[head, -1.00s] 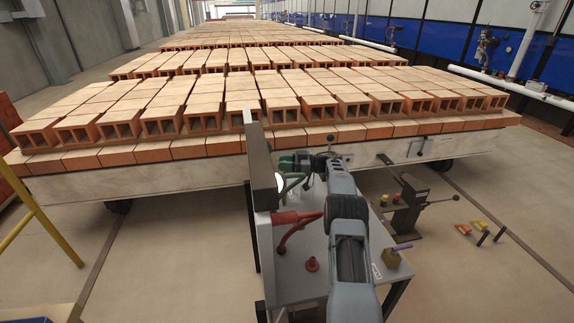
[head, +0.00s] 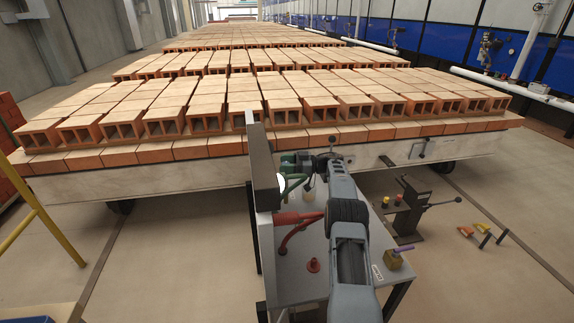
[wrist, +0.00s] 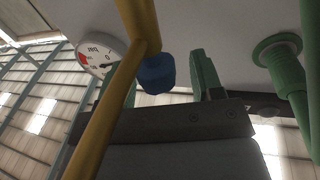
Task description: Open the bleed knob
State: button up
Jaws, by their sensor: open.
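A blue knob (wrist: 157,73), which appears to be the bleed knob, shows in the wrist view below a pale surface. My gripper (wrist: 168,80) is open, with green fingers on a dark bar. The blue knob appears between the fingers in this view; I cannot tell whether they touch it. A yellow pipe crosses in front of the left finger and partly covers it. In the head view my gripper (head: 287,162) is beside the upright panel (head: 262,165); the blue knob cannot be made out there.
A round gauge (wrist: 101,57) and a green pipe (wrist: 290,75) flank the knob. A kiln car (head: 150,178) loaded with bricks stands behind.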

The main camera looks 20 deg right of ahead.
jog(key=b+v, duration=0.1)
jog(key=v, duration=0.6)
jog(key=shift+d, duration=0.3)
jog(key=shift+s, duration=0.1)
dwell(0.3)
